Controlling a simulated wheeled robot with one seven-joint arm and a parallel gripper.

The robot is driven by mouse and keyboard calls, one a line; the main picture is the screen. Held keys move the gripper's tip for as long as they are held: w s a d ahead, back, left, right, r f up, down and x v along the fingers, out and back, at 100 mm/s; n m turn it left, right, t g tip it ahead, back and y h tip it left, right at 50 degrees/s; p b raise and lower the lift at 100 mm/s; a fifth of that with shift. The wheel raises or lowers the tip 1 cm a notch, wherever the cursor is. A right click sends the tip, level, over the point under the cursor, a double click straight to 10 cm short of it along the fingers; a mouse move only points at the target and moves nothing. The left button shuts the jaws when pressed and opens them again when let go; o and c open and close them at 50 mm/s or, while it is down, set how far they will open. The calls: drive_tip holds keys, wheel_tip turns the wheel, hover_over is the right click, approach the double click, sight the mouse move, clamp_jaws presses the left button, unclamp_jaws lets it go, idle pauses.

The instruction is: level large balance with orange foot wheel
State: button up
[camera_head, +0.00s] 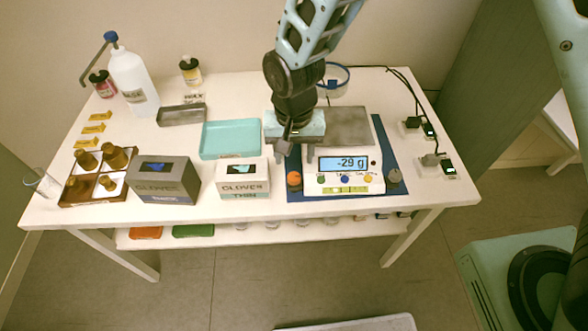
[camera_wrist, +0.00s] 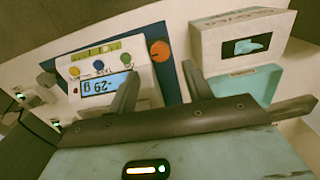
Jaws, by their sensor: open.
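The large balance (camera_head: 350,165) stands on a blue mat with a steel pan; its display (camera_head: 343,163) reads -2.9 g. The orange foot wheel (camera_head: 294,180) is at its front left corner, and a grey foot wheel (camera_head: 394,176) at the front right. A yellow-green level strip (camera_head: 345,189) is on the front; its bubble is too small to read. My gripper (camera_head: 297,148) is above the balance's left part, behind the orange wheel. In the wrist view my gripper (camera_wrist: 162,72) is open and empty, with the orange wheel (camera_wrist: 160,51) beyond the gap between the fingers.
The glove boxes (camera_head: 242,178) (camera_head: 163,180) stand left of the balance, with a turquoise tray (camera_head: 230,139) behind. Black adapters (camera_head: 431,159) lie to the right. A wash bottle (camera_head: 133,78) and a brown-bottle tray (camera_head: 95,187) are farther left.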

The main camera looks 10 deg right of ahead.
sight(294, 176)
wheel_tip(294, 176, down, 7)
idle(0.3)
drive_tip(key=c, duration=1)
